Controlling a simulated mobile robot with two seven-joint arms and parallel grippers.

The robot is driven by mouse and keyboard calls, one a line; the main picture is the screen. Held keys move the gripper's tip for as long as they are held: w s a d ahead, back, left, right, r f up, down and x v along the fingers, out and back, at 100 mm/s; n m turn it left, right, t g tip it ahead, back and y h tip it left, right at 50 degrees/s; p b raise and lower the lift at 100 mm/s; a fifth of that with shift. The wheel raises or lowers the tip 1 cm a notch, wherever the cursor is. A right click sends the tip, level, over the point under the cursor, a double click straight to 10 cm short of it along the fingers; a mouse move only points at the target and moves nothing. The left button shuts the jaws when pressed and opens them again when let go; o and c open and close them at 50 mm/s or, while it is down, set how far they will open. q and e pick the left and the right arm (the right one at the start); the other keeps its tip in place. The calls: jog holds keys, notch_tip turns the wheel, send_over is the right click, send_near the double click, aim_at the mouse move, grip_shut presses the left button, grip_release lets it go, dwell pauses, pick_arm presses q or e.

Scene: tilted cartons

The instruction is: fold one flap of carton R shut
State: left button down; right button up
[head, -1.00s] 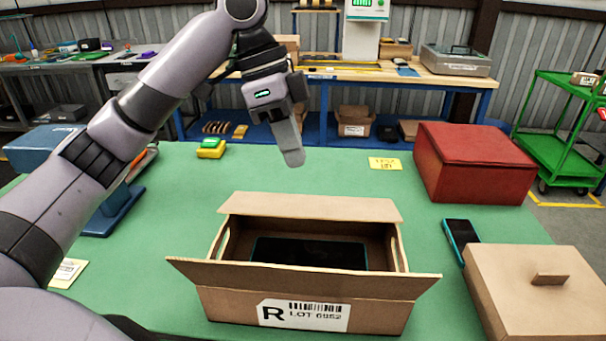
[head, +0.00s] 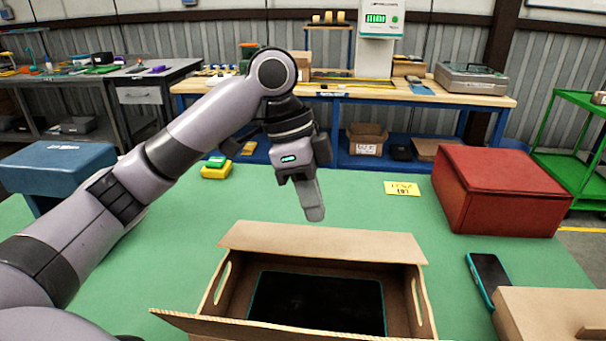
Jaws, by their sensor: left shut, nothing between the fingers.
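Carton R (head: 212,288) stands open on the green table at the bottom middle. Its far flap (head: 325,242) stands out along the back rim, and its near flap (head: 230,328) sticks out toward me at the frame's lower edge. A dark tablet-like slab with a teal edge (head: 318,300) lies inside. The carton's front label is out of the picture now. My left gripper (head: 314,213) is shut and empty, pointing down above and just behind the far flap, with no clear contact. My right gripper is not in view.
A red box (head: 495,190) stands at the right, with a phone (head: 487,272) and a lidded cardboard box (head: 550,315) in front of it. A yellow card (head: 402,188) lies behind the carton. A blue box (head: 55,170) is at the left.

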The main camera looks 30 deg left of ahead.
aim_at(315, 254)
pick_arm(q)
jog(key=f, duration=0.3)
jog(key=s+f, duration=0.1)
jog(key=f, duration=0.1)
jog(key=shift+d, duration=0.4)
jog(key=shift+s, duration=0.1)
jog(key=shift+s+d+f+t+y+p, duration=0.2)
jog(key=shift+s+f+t+y+p, duration=0.25)
jog(key=shift+f+t, duration=0.25)
jog(key=shift+s+d+f+m+t+y, duration=0.15)
jog(key=shift+s+f+t+y, duration=0.1)
jog(key=shift+f+t, duration=0.35)
jog(key=shift+s+d+f+m+t+y, duration=0.1)
jog(key=shift+s+f+m+t+y, duration=0.1)
jog(key=shift+f+t, duration=0.35)
